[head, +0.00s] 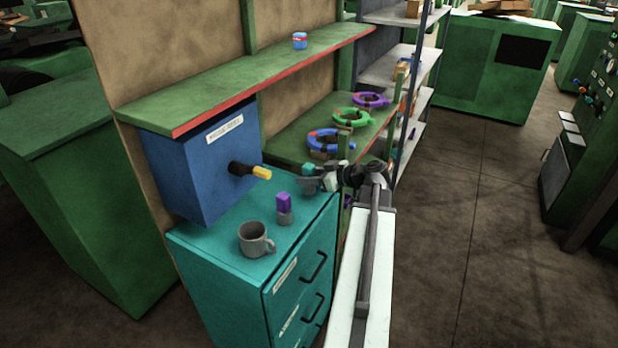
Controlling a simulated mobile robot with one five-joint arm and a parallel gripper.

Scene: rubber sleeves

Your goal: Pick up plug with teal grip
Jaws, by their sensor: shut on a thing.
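The plug with the teal grip (308,169) is small in the head view, above the right back part of the teal cabinet top. My gripper (309,182) reaches in from the right and is shut on it. The dark jaws hide part of the plug, and I cannot tell whether its lower end touches the cabinet top. A plug with a purple grip (284,200) and grey lower part stands upright on the cabinet, to the left of my gripper. A plug with a yellow grip (262,173) sticks out of a black fitting on the blue box.
A grey mug (254,240) stands near the front of the teal cabinet (215,245). The blue box (190,165) rises behind, under a green shelf (240,80). Coloured rings (327,140) lie on the bench behind my arm. Open floor (480,220) lies to the right.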

